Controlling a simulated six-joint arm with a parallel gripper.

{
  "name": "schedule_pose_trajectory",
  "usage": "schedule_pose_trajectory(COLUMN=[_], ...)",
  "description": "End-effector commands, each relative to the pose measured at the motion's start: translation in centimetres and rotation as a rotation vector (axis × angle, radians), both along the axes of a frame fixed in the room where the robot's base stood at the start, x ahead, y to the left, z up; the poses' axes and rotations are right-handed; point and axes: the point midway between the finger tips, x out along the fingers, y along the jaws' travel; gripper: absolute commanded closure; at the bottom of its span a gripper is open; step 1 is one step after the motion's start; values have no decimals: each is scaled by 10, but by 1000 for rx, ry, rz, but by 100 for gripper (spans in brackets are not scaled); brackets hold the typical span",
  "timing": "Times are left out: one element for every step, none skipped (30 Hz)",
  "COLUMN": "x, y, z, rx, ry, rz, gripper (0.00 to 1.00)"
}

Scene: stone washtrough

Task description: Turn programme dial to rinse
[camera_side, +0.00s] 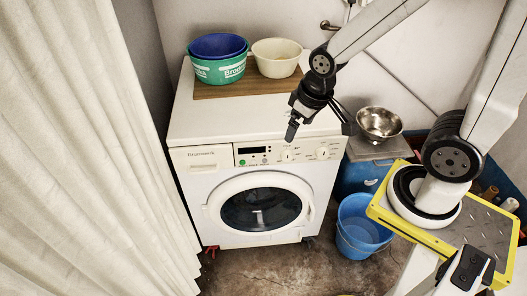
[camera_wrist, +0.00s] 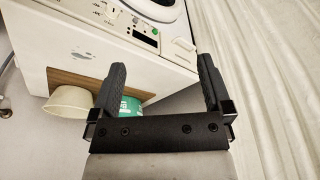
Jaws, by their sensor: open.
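The white washing machine (camera_side: 255,180) stands against the wall, its control panel (camera_side: 265,153) along the top of its front. Two round white dials sit on the panel, a left dial (camera_side: 287,156) and a right dial (camera_side: 322,153). Their markings are too small to read, so I cannot tell which is the programme dial or where it points. My gripper (camera_side: 320,129) is open and empty, above and in front of the panel's right part, apart from the dials. In the wrist view the open fingers (camera_wrist: 162,72) show with the machine upside down and part of its panel (camera_wrist: 132,22).
A wooden board (camera_side: 235,86) on the machine holds a green tub (camera_side: 218,72) with a blue bowl inside and a cream bowl (camera_side: 277,58). A pale curtain (camera_side: 90,150) hangs at left.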

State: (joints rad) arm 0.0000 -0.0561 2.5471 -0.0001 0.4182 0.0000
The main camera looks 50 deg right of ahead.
Motion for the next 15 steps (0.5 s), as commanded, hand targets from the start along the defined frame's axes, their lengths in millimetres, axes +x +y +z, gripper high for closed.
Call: schedule_pose_trajectory(x=[1,0,0,0,0,0,0,0,0,0,0,3,6,8,11], y=[0,0,0,0,0,0,0,0,0,0,0,2,3,4,6], z=[7,11,13,16,18,22,25,27,31,34,36,33,33,32,32], rx=[0,0,0,0,0,0,0,0,0,0,0,9,13,16,22], ry=[-5,-5,-3,-3,-3,-4,-3,-4,-4,-3,-4,-14,-24,-33,-47], rz=[0,0,0,0,0,0,0,0,0,0,0,7,10,14,19], gripper=[0,0,0,0,0,0,0,0,0,0,0,0,0,0,0])
